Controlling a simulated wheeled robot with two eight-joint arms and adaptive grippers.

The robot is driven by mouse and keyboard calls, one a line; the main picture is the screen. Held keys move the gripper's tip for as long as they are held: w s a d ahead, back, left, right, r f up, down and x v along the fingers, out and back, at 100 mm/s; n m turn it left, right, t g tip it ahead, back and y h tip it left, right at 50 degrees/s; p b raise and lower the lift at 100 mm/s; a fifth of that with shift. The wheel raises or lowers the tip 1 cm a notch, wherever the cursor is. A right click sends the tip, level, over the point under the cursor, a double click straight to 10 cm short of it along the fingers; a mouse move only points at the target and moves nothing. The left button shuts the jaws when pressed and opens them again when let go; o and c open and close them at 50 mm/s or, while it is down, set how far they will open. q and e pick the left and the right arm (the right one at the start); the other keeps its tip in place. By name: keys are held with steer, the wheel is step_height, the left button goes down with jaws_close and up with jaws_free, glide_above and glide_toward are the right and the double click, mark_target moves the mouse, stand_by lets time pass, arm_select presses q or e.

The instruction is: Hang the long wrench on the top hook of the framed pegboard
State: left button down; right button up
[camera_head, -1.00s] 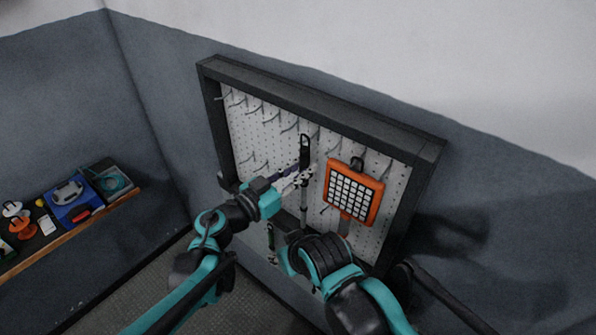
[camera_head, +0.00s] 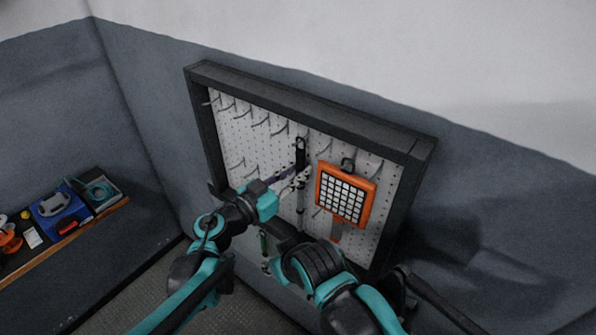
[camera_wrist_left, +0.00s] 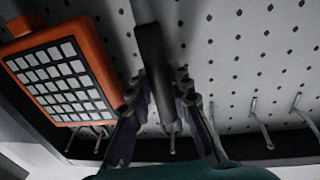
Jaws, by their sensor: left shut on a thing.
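The long wrench (camera_head: 300,155) is upright in front of the framed pegboard (camera_head: 232,128), its dark looped end at the top near the upper hooks. My left gripper (camera_head: 288,181) is shut on its shaft. In the left wrist view the wrench's dark end (camera_wrist_left: 156,75) stands between the two fingers of my left gripper (camera_wrist_left: 165,100). A hook tip shows close beside that end; I cannot tell whether the hook passes through the loop. My right arm shows low in the middle of the head view; its gripper is not visible.
An orange tool with a white grid face (camera_head: 343,195) hangs just right of the wrench; it also shows in the wrist view (camera_wrist_left: 62,72). Several bare hooks (camera_head: 262,118) line the board's upper left. A shelf (camera_head: 62,243) with small items stands far left.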

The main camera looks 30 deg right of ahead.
arm_select(q)
steer(key=c, duration=1.3)
jaws_free()
steer(key=v, duration=1.2)
